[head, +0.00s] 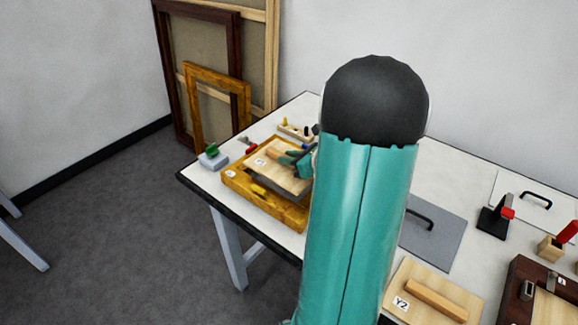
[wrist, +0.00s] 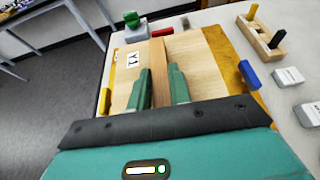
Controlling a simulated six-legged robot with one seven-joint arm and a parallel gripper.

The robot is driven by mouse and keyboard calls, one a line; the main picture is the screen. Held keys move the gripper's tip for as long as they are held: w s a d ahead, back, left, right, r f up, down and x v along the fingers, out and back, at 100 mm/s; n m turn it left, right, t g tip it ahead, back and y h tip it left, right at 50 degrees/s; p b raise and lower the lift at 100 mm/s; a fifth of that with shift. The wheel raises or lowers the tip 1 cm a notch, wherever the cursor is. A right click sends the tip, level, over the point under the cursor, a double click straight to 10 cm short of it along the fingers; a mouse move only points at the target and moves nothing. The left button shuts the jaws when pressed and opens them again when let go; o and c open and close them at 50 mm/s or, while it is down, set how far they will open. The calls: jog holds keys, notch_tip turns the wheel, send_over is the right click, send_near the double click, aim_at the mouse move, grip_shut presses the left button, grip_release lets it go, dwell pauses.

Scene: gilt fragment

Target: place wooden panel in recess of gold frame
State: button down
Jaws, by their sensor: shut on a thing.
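The wooden panel (head: 290,180) is a light board labelled Y1 with a raised wooden bar handle. My gripper (head: 290,157) is shut on that handle; in the wrist view its green fingers (wrist: 159,82) stand on both sides of the bar. The panel (wrist: 205,75) is over the gold frame (head: 262,203), which lies flat at the table's left end. A dark gap shows under the panel's front edge, so it appears raised above the recess. Gold rim (wrist: 222,48) shows along its right side in the wrist view. My arm hides the frame's right part in the head view.
A grey block with a green top (head: 212,157) stands left of the frame. A peg rack (wrist: 262,38) and small pale blocks (wrist: 288,77) lie beside it. A second panel, Y2 (head: 405,280), lies at the front right. Large frames (head: 175,70) lean on the wall.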

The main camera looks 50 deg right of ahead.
aim_at(289, 169)
jog(key=shift+w+d+f, duration=0.25)
jog(key=shift+w+f, duration=0.1)
jog(key=shift+f, duration=0.15)
jog(key=shift+w+d+f, duration=0.15)
jog(key=shift+f, duration=1.55)
jog(key=shift+f, duration=0.3)
jog(key=shift+f, duration=0.3)
jog(key=c, duration=1.3)
grip_release()
